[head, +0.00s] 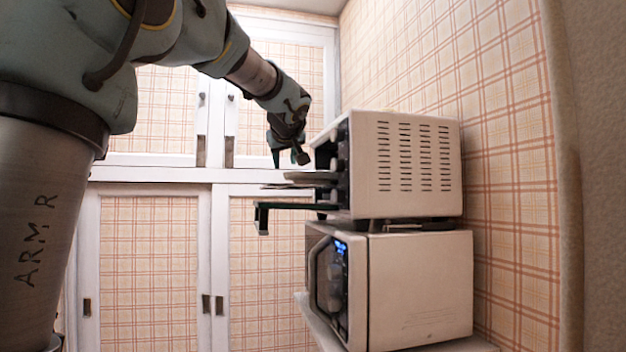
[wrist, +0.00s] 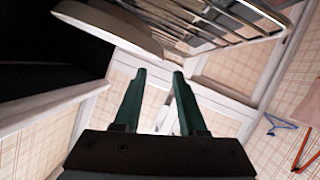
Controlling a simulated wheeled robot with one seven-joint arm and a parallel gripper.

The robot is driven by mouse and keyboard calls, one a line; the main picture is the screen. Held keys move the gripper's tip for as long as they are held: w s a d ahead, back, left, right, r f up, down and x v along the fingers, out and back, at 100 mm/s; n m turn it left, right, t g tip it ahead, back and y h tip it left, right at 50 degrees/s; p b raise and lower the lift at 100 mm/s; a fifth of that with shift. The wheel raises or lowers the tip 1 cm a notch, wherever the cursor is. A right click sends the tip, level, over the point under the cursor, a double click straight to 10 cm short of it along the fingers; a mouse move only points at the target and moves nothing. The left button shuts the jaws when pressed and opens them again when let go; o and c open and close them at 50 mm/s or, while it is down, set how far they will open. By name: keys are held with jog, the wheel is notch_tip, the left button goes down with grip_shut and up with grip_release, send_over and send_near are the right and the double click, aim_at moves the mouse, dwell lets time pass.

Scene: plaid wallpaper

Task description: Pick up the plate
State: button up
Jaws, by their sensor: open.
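A greyish plate (head: 305,176) lies flat in the mouth of the upper oven, its near edge sticking out to the left. In the wrist view the plate (wrist: 110,24) is at the top left, resting on a wire rack (wrist: 215,22). My gripper (head: 289,162) is just above the plate's protruding edge, pointing down. In the wrist view the gripper (wrist: 159,75) has its two green fingers apart with nothing between them, and the plate lies beyond the fingertips. I cannot tell whether the fingers touch the plate.
The white toaster oven (head: 405,165) has its door (head: 285,206) folded down below the plate. It stands on a white microwave (head: 420,290) with a blue display. Plaid cabinets (head: 150,260) stand behind. The space left of the ovens is free.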

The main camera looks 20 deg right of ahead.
jog(key=shift+p+x, duration=1.55)
jog(key=shift+x, duration=1.8)
jog(key=shift+s+a+f, duration=0.1)
jog(key=shift+f, duration=0.05)
grip_shut()
